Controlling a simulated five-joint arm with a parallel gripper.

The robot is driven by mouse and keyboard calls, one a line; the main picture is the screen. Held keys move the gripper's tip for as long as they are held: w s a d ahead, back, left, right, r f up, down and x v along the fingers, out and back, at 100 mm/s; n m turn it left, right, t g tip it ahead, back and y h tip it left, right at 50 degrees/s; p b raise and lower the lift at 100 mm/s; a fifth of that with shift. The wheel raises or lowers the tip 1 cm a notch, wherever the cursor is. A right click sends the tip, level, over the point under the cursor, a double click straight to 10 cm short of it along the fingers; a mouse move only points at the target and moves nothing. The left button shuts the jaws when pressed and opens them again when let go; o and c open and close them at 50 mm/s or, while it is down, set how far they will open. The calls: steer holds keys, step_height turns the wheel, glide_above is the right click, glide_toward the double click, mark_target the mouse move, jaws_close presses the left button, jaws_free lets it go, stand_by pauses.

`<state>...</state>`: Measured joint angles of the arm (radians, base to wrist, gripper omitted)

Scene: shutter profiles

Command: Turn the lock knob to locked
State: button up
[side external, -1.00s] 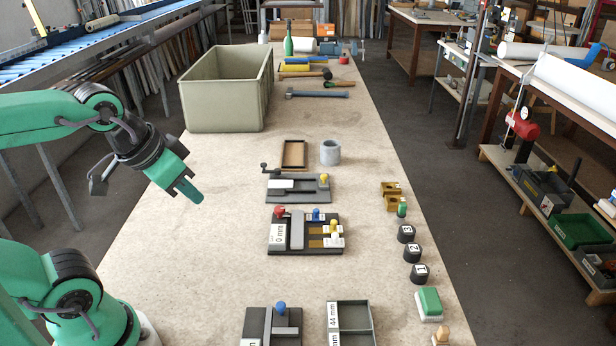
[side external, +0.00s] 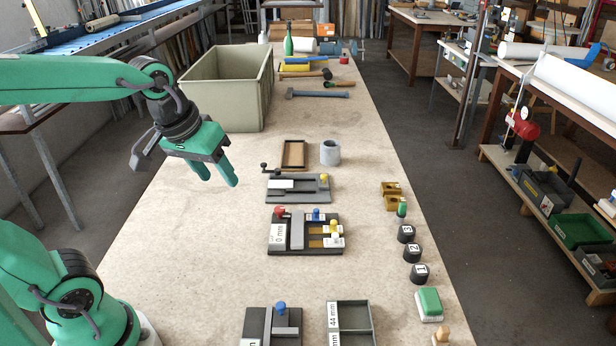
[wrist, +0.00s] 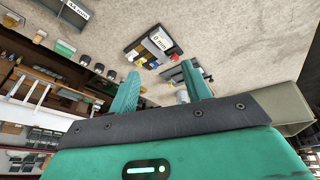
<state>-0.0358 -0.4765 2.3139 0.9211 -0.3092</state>
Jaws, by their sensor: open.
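My gripper (side external: 219,180) is open and empty, held above the left part of the table; its two green fingers also show in the wrist view (wrist: 161,78). To its right is a dark fixture (side external: 272,247) labelled 0 mm, with a red knob (side external: 280,211), a blue knob (side external: 316,214) and a yellow knob (side external: 334,226). Behind it is a grey fixture (side external: 285,197) with a small crank (side external: 264,167) and a yellow knob (side external: 323,177). A front fixture (side external: 257,325) has a blue knob (side external: 281,308). No visible marking shows which knob is the lock knob.
A large grey-green bin (side external: 222,100) stands behind my gripper. A brown tray (side external: 293,154) and a grey cup (side external: 330,152) sit behind the fixtures. Black numbered knobs (side external: 412,252) line the right edge. The table left of the fixtures is clear.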

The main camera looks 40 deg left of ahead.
steer(key=w+a+f+n+g, duration=0.1)
steer(key=w+f+n, duration=0.15)
steer(key=w, duration=0.25)
steer(key=w+a+f+n+g, duration=0.1)
steer(key=w+a+n, duration=0.1)
steer(key=w+n, duration=0.3)
steer(key=n+g, duration=0.2)
steer(key=n, duration=0.5)
glide_above(280, 208)
steer(key=shift+m, duration=0.25)
step_height(280, 208, down, 11)
steer(key=shift+s+r, duration=0.1)
steer(key=shift+f, duration=3.95)
steer(key=c, duration=1)
